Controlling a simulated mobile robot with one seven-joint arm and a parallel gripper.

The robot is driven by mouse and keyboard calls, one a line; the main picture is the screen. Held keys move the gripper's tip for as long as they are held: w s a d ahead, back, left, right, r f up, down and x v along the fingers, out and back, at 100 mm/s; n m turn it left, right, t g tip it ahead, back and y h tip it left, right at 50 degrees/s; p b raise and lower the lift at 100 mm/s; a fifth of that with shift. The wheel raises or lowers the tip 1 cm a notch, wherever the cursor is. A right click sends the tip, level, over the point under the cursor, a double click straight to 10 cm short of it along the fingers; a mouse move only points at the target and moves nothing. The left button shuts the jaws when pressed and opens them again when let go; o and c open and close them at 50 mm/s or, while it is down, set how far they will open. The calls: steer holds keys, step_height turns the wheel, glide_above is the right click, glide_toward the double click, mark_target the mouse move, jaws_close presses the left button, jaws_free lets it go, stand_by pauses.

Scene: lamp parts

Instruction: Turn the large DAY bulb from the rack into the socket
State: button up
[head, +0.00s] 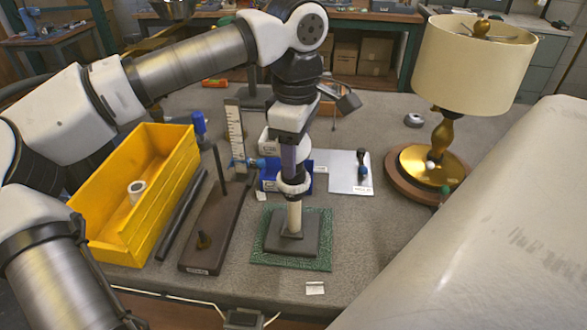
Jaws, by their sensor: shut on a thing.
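My gripper (294,180) points straight down over the dark grey square base (282,244) on the green mat (315,256). It is shut on a white rounded thing, which I take to be the large DAY bulb; the fingers and wrist hide most of it and no label can be read. A pale upright column (294,218), which looks like the socket, rises from the base directly below the gripper. I cannot tell whether bulb and column touch. A brown board (217,232) with a tall dark post and a short brass-coloured fitting lies to the left; it may be the rack.
A yellow bin (150,225) with a white ring inside stands left. A blue bin (270,178) sits behind the gripper, with a white plate (349,180) to its right. A lamp with a cream shade (475,65) stands right. The mat's front right is clear.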

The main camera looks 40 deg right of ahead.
steer(key=m, duration=0.3)
steer(key=shift+a+f+p, duration=0.1)
steer(key=shift+p, duration=0.25)
steer(key=shift+m, duration=0.4)
steer(key=m+p, duration=0.1)
steer(key=m, duration=0.2)
steer(key=shift+m, duration=0.3)
steer(key=shift+a+m, duration=0.1)
steer(key=shift+m, duration=1.3)
steer(key=m, duration=0.4)
steer(key=shift+a+m+p, duration=0.1)
steer(key=shift+m+p, duration=0.2)
steer(key=shift+m, duration=0.1)
steer(key=o, duration=0.9)
steer(key=shift+o, duration=0.2)
